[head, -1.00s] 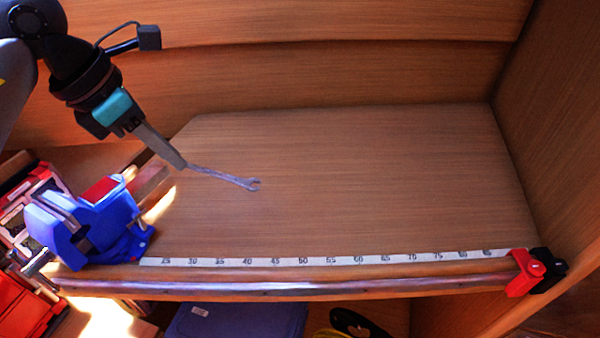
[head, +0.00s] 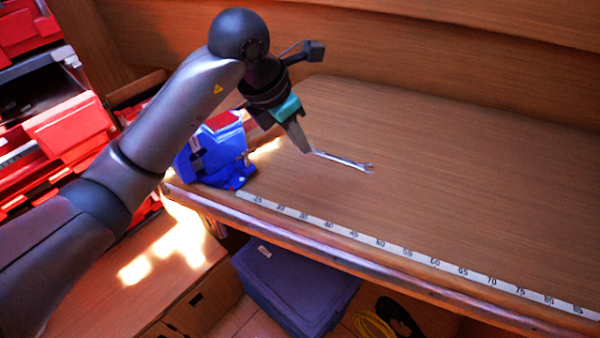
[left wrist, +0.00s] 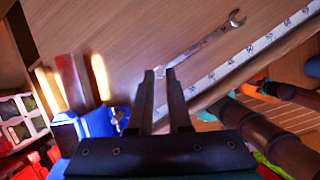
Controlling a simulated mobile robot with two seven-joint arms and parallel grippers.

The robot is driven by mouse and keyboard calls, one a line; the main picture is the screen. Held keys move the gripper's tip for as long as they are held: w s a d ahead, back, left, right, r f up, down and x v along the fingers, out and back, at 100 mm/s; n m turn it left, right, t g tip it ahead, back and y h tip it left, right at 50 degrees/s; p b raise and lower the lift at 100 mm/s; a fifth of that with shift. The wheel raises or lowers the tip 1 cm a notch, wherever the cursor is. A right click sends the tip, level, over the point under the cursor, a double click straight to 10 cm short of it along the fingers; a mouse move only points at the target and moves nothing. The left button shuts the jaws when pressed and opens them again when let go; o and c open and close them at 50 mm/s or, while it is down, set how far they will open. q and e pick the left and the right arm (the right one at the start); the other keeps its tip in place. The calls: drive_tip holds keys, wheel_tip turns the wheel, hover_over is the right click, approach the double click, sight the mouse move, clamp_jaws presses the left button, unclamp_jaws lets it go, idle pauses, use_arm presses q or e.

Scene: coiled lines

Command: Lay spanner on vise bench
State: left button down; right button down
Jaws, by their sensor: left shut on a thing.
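The spanner (head: 345,161) is a slim silver-grey wrench with an open jaw at its far right end. My left gripper (head: 307,150) is shut on its other end, and the shaft points right over the vise bench (head: 440,200). The spanner also shows in the left wrist view (left wrist: 205,43), running from the fingertips (left wrist: 160,72) to the upper right. I cannot tell whether it touches the wooden top. The blue vise (head: 215,155) stands at the bench's left end, partly hidden by my left arm. My right gripper is not in view.
A white measuring strip (head: 395,250) runs along the bench's front edge. Wooden walls (head: 400,60) close off the back. Red bins (head: 70,130) stand at the left. A blue-purple box (head: 295,285) lies below the bench. The bench top right of the spanner is clear.

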sight(304, 184)
use_arm(q)
wheel_tip(304, 184, down, 10)
drive_tip(key=shift+f, duration=0.1)
idle(0.4)
drive_tip(key=c, duration=0.8)
unclamp_jaws()
drive_tip(key=shift+c, duration=0.2)
drive_tip(key=v, duration=1.2)
drive_tip(key=shift+s, duration=0.1)
